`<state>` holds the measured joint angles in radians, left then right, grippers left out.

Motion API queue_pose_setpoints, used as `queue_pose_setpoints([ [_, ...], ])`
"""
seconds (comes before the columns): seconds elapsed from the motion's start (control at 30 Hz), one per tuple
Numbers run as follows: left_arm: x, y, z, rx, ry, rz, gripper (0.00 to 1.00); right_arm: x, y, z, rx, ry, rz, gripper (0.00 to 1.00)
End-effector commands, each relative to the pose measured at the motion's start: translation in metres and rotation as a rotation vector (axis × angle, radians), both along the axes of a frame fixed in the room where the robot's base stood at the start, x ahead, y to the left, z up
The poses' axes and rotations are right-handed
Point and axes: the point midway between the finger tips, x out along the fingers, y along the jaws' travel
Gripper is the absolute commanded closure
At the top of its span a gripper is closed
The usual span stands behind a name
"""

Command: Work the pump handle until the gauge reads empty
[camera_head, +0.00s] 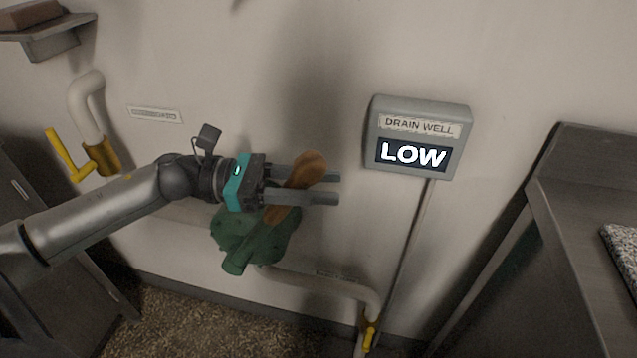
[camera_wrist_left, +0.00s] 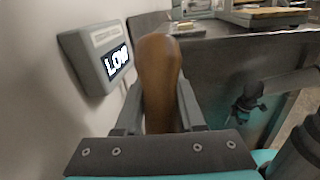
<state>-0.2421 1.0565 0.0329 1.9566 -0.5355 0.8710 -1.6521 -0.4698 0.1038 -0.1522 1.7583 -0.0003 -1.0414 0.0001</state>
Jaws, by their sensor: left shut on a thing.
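The pump has a green body (camera_head: 240,237) low on the wall, with a brown wooden handle (camera_head: 309,169) slanting up to the right. My left gripper (camera_head: 302,186) is shut on the handle, one finger above and one below it. In the left wrist view the handle (camera_wrist_left: 159,75) stands between the two fingers (camera_wrist_left: 160,115). The gauge (camera_head: 417,138) is a grey box on the wall to the right, labelled DRAIN WELL, and its display reads LOW. The gauge (camera_wrist_left: 97,58) also shows in the left wrist view. My right gripper is not in the head view.
A white pipe (camera_head: 320,284) runs from the pump to a yellow-handled valve (camera_head: 370,335) at the lower right. Another pipe with a yellow lever (camera_head: 62,154) is at the left. A dark metal counter (camera_head: 590,190) stands at the right. The wall between handle and gauge is clear.

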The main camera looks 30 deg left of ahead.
Motion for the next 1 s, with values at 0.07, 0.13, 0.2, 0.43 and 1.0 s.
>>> queue_pose_setpoints([
  [0.07,-0.0001,0.0001,-0.0002,0.000,0.001,0.000,0.90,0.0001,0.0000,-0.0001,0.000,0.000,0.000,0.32],
  [0.13,-0.0001,0.0001,-0.0003,0.000,0.001,0.000,0.98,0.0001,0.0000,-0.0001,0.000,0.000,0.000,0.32],
  [0.2,-0.0001,0.0001,-0.0003,0.000,0.001,0.000,1.00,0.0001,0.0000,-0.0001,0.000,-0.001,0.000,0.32],
  [0.43,-0.0002,0.0000,-0.0004,0.000,0.001,0.000,1.00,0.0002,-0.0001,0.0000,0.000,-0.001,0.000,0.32],
  [1.0,-0.0002,0.0000,-0.0005,-0.001,0.002,0.000,1.00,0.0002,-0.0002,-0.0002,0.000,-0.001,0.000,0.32],
])
